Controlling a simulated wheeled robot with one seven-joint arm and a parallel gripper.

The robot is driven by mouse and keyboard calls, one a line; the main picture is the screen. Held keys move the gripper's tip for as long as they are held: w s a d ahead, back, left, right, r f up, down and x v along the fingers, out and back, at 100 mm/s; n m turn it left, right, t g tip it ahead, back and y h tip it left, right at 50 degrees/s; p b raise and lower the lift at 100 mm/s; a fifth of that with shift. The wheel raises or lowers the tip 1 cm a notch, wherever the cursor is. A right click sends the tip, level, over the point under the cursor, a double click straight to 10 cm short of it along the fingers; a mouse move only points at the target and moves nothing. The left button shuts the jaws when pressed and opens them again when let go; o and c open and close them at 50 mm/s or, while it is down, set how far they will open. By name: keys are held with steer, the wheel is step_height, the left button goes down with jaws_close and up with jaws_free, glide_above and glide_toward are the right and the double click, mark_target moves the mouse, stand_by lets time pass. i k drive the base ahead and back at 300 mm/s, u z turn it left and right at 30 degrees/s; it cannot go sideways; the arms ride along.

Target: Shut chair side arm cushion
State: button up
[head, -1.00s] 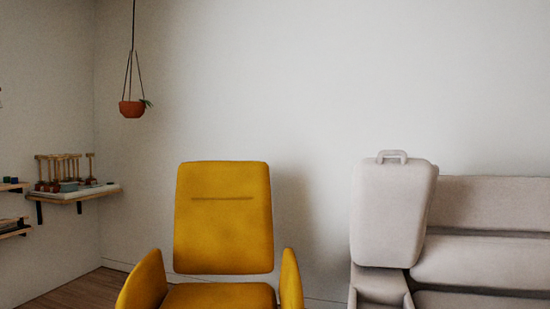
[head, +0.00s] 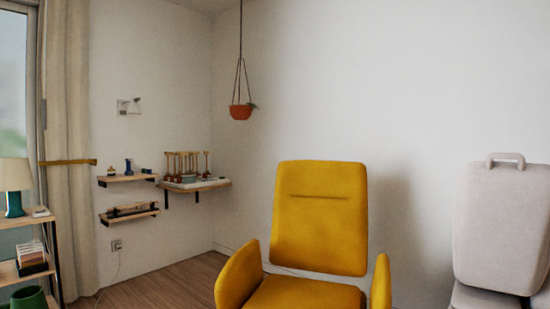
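A pale grey cushion (head: 500,226) with a loop handle (head: 506,158) on its top edge stands raised and nearly upright at the right edge of the head view. It rises above a pale grey seat base (head: 485,297), at the side toward the yellow armchair (head: 319,218). The armchair faces me, with a tall back and two side arms (head: 238,276). My gripper is not in view.
Wall shelves (head: 127,177) with small objects hang at the left corner. A planter (head: 241,111) hangs above. A shelf unit with a lamp (head: 16,187) stands by the window and curtain at far left. Wooden floor (head: 180,277) shows left of the armchair.

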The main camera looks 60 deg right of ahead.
mark_target(501, 235)
steer(key=u, duration=0.6)
steer(key=i, duration=0.65)
steer(key=z, duration=4.35)
steer(key=i, duration=0.5)
steer(key=k, duration=0.65)
steer(key=z, duration=0.45)
steer(key=i, duration=0.6)
steer(key=z, duration=0.45)
